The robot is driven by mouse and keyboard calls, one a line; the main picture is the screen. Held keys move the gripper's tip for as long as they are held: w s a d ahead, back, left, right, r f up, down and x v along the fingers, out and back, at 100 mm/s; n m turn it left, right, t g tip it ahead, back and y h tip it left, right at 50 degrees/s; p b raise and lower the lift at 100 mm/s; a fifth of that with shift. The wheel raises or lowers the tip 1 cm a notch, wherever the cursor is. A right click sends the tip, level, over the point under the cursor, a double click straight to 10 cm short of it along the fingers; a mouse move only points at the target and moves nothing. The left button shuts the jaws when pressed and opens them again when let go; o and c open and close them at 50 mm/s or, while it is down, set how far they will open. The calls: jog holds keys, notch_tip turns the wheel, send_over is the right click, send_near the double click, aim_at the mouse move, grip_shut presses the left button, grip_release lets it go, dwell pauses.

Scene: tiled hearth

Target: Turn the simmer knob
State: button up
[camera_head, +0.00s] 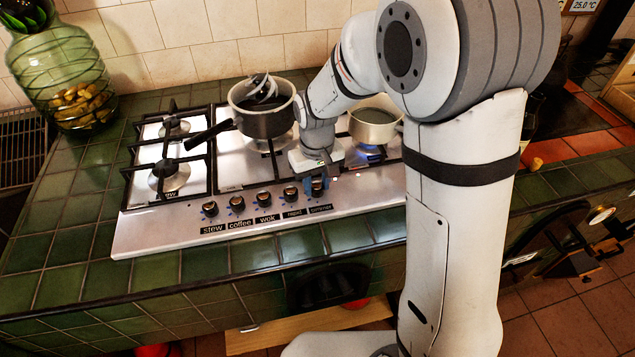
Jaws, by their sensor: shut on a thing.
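The simmer knob (317,192) is the rightmost in the row on the steel hob (180,232), above the label "simmer". My gripper (318,184) reaches down from behind and is shut on this knob. The fingers hide most of the knob, so its turn angle cannot be read. A blue flame (371,158) shows under the small light pot (373,130) at the right of the hob, partly behind my arm.
More dark knobs stand left of the gripper, the nearest being the rapid knob (290,194). A dark-sided pot (263,120) with its handle pointing left sits close behind my wrist. A green glass vase (62,65) stands at the far left. The front tiles (240,258) are clear.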

aim_at(317, 184)
jog(key=m, duration=0.4)
jog(key=shift+w+r+m, duration=0.1)
jog(key=shift+m, duration=0.2)
jog(key=shift+m+b, duration=0.3)
jog(key=shift+m, duration=2.2)
jog(key=o, duration=1)
notch_tip(317, 184, up, 8)
jog(key=shift+f, duration=0.15)
